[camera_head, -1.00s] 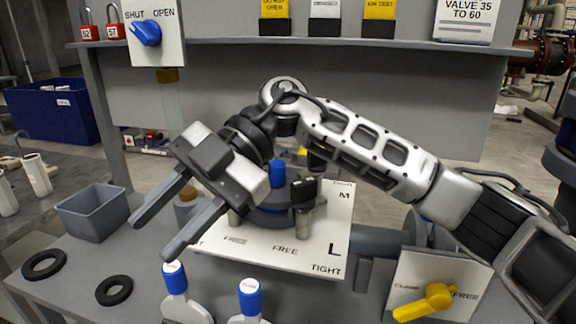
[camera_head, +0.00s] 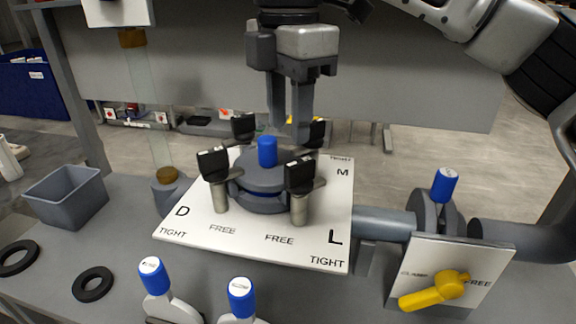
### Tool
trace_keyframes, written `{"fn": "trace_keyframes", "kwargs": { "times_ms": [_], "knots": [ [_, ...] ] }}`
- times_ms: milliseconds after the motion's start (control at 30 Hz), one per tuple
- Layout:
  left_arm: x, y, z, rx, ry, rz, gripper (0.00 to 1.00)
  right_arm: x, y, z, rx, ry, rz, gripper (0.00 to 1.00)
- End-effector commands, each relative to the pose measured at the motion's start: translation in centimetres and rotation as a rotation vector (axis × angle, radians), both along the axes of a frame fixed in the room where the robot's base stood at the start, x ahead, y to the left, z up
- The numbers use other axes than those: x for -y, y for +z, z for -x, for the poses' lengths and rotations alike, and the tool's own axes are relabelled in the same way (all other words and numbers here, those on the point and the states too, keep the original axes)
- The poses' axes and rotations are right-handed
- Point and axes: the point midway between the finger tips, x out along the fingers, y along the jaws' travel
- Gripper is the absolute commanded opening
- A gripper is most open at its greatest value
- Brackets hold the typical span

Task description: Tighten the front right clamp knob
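The filter press is a round grey-blue housing (camera_head: 262,190) with a blue cap (camera_head: 267,151), on a white plate (camera_head: 255,254) marked FREE and TIGHT. The front right clamp knob (camera_head: 300,175) is a black handle on a grey post, near the letter L. Other black knobs are the front left (camera_head: 213,165), back left (camera_head: 243,127) and back right (camera_head: 317,135), the last partly hidden. My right gripper (camera_head: 288,132) points down, above and behind the front right knob, apart from it. A gap shows between its fingers, with nothing held. My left gripper is out of view.
A yellow valve handle (camera_head: 434,291) is on a panel at right. Two blue-capped bottles or handles (camera_head: 153,276) (camera_head: 241,298) stand in front of the plate. A grey bin (camera_head: 66,196) and black rings (camera_head: 92,284) are at left. A shelf wall stands behind.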

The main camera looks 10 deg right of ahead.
Motion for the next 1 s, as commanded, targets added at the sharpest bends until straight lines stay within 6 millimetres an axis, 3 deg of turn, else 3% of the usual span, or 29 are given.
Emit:
{"fn": "trace_keyframes", "kwargs": {
  "times_ms": [200, 400, 800, 933, 1000],
  "knots": [
    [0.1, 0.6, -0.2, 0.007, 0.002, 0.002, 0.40, 0.1, -4.5, 0.0, -0.003, 0.000, 0.000, 0.38],
    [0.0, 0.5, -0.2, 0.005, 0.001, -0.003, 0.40, 0.0, -7.0, 0.0, -0.002, 0.001, 0.000, 0.38],
    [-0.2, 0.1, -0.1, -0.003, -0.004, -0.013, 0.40, 0.0, -7.8, 0.0, 0.001, 0.000, -0.001, 0.38],
    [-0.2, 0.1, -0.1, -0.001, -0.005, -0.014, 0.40, 0.0, -7.8, 0.0, 0.001, 0.000, -0.001, 0.05],
    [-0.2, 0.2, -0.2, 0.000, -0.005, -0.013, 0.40, 0.0, -7.8, 0.0, 0.001, 0.001, -0.001, 0.00]
  ]
}}
